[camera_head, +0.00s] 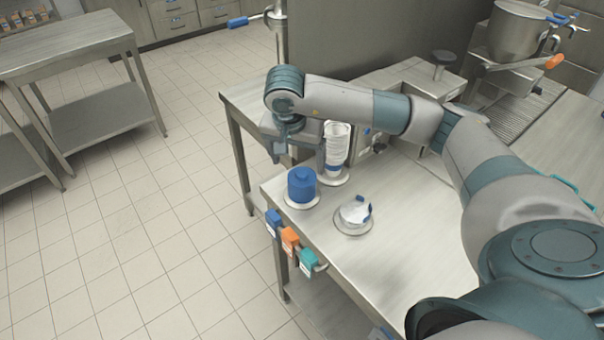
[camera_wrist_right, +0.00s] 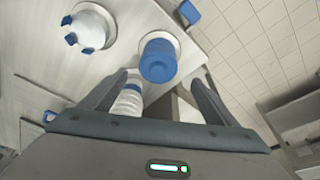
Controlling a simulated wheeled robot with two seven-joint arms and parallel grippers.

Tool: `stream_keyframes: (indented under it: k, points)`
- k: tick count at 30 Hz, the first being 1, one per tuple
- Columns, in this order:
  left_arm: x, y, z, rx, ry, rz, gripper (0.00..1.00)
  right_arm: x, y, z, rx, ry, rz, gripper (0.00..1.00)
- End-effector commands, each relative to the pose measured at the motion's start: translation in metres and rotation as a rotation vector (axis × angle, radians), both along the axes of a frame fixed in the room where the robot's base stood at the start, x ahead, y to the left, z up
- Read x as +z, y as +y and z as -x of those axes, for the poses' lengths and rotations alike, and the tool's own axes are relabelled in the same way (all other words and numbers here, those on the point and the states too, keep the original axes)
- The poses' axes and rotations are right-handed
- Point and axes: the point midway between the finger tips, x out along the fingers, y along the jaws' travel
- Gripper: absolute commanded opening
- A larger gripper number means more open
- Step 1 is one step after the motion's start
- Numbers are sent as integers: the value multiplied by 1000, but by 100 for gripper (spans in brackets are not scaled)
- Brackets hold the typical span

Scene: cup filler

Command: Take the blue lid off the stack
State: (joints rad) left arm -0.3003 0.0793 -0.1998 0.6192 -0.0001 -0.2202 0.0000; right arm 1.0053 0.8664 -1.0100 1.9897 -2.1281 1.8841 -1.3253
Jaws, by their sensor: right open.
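The stack of blue lids (camera_head: 301,185) stands upright on a round white base near the table's left edge. In the right wrist view the blue lid stack (camera_wrist_right: 158,62) lies just beyond the fingertips, roughly between them. My right gripper (camera_head: 298,158) is open and empty, above and slightly behind the stack in the head view. Its two spread fingers show in the wrist view (camera_wrist_right: 161,78); I see no contact with the lids. The top lid's seam with those below is hard to make out. My left gripper is not in view.
A tall stack of white cups (camera_head: 338,140) stands close behind the lids, beside my right gripper. A round holder with a whitish top and blue tabs (camera_head: 354,214) sits in front. Blue, orange and teal blocks (camera_head: 290,240) line the table edge. The table's front right is clear.

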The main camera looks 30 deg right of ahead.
Motion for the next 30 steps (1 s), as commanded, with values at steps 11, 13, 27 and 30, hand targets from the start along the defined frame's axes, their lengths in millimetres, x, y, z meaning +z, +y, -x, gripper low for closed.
stream_keyframes:
  k: [11,13,27,30]
  points:
    - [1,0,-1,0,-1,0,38,-2,-1,0,0,1,1,82]
    - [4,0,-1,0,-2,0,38,-4,-2,0,-1,2,0,82]
    - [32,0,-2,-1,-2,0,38,-47,-16,-7,0,4,0,82]
    - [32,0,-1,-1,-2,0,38,-50,-17,-8,1,1,1,82]
